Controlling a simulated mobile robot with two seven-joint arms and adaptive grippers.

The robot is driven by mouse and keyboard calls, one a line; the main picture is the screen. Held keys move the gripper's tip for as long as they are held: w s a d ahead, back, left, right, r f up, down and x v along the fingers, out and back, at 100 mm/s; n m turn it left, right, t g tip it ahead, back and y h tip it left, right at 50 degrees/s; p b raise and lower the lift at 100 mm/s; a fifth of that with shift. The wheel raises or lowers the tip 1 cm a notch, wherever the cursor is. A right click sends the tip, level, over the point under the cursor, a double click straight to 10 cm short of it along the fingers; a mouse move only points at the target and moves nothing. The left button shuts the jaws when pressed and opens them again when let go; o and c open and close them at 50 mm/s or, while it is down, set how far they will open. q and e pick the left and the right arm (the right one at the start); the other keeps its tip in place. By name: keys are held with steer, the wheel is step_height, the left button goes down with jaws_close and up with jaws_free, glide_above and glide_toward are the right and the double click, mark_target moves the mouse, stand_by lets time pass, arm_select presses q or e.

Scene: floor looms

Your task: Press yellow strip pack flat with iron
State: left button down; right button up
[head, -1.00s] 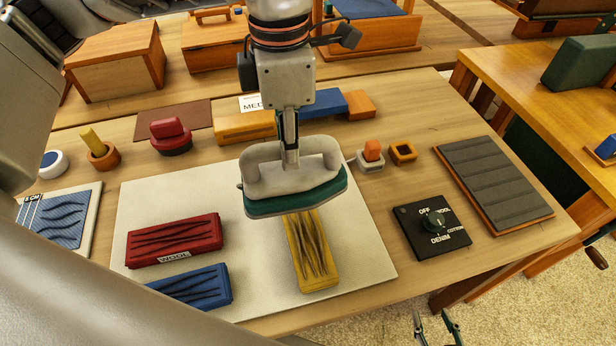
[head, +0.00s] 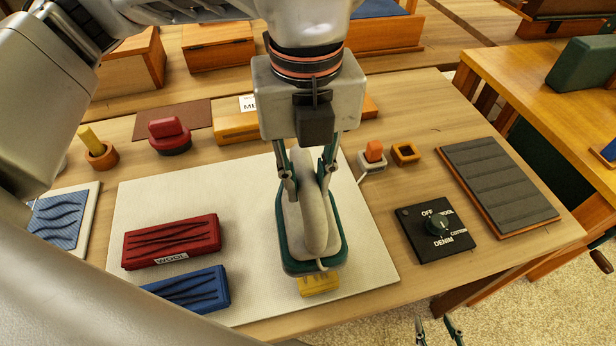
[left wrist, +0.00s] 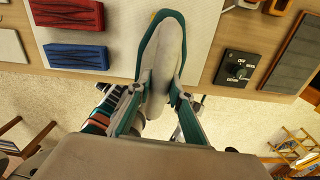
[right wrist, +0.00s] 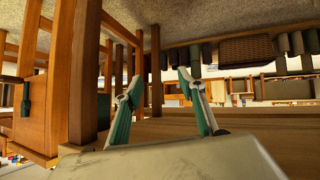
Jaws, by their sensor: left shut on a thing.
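My left gripper (head: 306,178) is shut on the grey handle of the iron (head: 285,230), which has a green-edged base. The iron points lengthwise toward the front of the pale board (head: 250,300) and covers most of the yellow strip pack (head: 319,286). Only the pack's front end shows; I cannot tell whether the iron touches it. In the left wrist view the fingers grip both sides of the handle (left wrist: 163,65). My right gripper (head: 438,328) is open and empty, low in front of the table; its spread fingers also show in the right wrist view (right wrist: 160,95).
A red pack labelled WOOL (head: 170,241) and a blue pack (head: 190,289) lie left of the iron. A black dial box (head: 436,230) and a grey ribbed pad (head: 497,183) lie to the right. Small stamps and blocks stand behind. The board's right front is clear.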

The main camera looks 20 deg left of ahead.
arm_select(q)
steer(key=shift+s+d+n, duration=0.1)
steer(key=shift+n, duration=0.3)
steer(key=shift+f, duration=0.1)
steer(key=shift+f+b, duration=1.35)
steer(key=shift+f, duration=1.2)
steer(key=shift+f+b, duration=0.2)
steer(key=shift+b, duration=0.1)
steer(key=shift+f, duration=0.15)
arm_select(e)
steer(key=shift+w+d+f, duration=0.15)
steer(key=shift+d+f, duration=0.05)
steer(key=shift+f, duration=0.8)
steer(key=shift+s+f, duration=0.2)
steer(key=shift+f, duration=0.1)
